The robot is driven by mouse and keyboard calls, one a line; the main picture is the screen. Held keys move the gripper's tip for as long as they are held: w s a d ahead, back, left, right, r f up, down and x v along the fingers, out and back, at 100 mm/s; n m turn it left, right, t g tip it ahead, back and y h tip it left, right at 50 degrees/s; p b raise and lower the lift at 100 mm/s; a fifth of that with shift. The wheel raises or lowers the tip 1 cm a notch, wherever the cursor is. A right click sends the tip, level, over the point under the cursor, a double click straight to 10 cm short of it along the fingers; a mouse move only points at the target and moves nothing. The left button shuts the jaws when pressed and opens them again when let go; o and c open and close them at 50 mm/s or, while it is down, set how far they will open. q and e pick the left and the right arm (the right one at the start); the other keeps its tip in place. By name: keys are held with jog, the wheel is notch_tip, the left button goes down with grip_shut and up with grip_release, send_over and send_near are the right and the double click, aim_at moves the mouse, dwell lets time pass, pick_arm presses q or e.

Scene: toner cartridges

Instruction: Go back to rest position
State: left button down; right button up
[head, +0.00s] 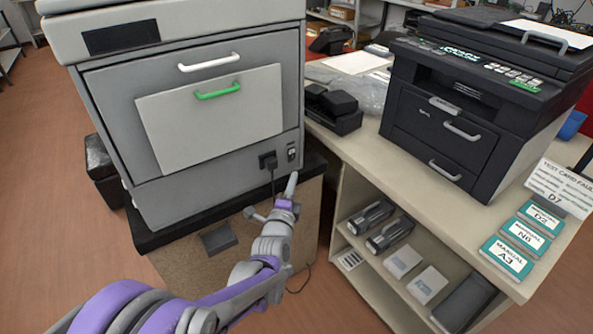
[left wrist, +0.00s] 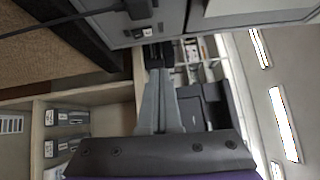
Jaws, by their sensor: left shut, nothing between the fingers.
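My left arm, purple and grey, reaches in from the lower left in the head view. Its left gripper (head: 291,186) is at the lower right front of the big grey printer (head: 135,105), close to a power switch (head: 292,154) and a plugged-in black cord (head: 268,161). In the left wrist view the left gripper's fingers (left wrist: 158,75) are together and empty, pointing toward the printer's lower edge and the plug (left wrist: 138,8). Whether the fingertips touch the printer is unclear. My right gripper is not in view.
A black printer (head: 470,95) stands on the beige counter (head: 385,165) at right. Toner cartridges (head: 371,216) and boxes lie on the shelf below. Several manuals (head: 507,257) and a text card (head: 558,188) are at the counter's right end. Wooden floor (head: 40,200) is clear at left.

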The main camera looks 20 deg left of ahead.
pick_arm(q)
jog(key=shift+s, duration=0.55)
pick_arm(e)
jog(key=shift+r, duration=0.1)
pick_arm(q)
jog(key=shift+d, duration=0.1)
jog(key=s+d+f+n+g+h, duration=0.1)
jog(key=s+f+n+g, duration=0.4)
jog(key=s, duration=0.7)
jog(key=s+d+f+n+g, duration=0.1)
jog(key=s+f+n+g, duration=0.25)
jog(key=s+n, duration=0.65)
jog(key=s+d+f+n+g+h, duration=0.1)
jog(key=s+d+f+n+g, duration=0.35)
jog(key=s, duration=1.05)
notch_tip(320, 180, up, 25)
jog(key=w+a+m+p, duration=0.2)
jog(key=p, duration=1.8)
jog(key=shift+a+f, duration=0.15)
jog(key=shift+a, duration=0.2)
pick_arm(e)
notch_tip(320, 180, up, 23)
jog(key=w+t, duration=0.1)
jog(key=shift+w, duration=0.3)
